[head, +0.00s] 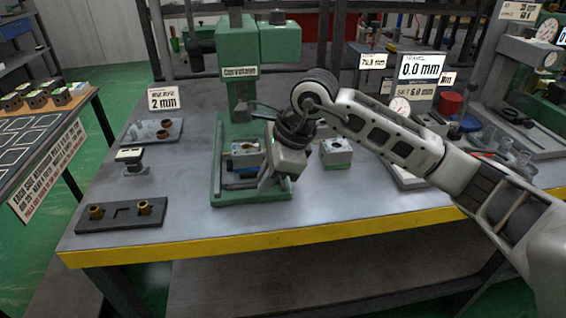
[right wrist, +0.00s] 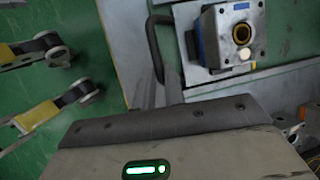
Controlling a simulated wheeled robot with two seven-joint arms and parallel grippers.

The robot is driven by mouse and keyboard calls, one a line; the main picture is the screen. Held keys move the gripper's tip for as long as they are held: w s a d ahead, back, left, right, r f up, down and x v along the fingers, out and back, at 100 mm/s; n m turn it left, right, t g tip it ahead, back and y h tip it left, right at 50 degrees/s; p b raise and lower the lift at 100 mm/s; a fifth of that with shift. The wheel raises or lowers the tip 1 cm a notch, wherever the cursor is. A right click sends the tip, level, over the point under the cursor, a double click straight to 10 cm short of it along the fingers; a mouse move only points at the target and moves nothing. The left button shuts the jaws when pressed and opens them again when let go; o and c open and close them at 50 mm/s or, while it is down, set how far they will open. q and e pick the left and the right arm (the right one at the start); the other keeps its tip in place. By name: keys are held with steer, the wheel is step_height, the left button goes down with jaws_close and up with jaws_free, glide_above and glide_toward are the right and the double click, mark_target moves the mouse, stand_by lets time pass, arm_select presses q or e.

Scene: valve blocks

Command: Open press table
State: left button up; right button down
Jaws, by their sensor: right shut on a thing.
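The green press (head: 228,95) stands on the bench, with a green base and a column. A grey block with a blue side (head: 245,148) sits on the press's grey table low in the frame. The right wrist view shows this block (right wrist: 232,38) from above, with a brass ring in its top. A dark bent handle (right wrist: 152,38) stands beside the block at the table's edge. My right gripper (head: 264,181) is at the front right of the press; in the right wrist view its fingers (right wrist: 160,92) are shut on the handle. The wrist hides part of the table. My left gripper is out of view.
Left of the press are a dark plate with brass bushings (head: 122,216), a small gauge stand (head: 132,160) and a grey tray (head: 150,132). A grey-green block (head: 336,152) stands right of the press. A yellow strip (head: 270,240) marks the bench's front edge.

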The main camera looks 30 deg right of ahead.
steer(key=c, duration=1.5)
jaws_free()
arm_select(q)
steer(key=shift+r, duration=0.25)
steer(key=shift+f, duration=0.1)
arm_select(e)
steer(key=v, duration=1.6)
steer(key=shift+w, duration=0.1)
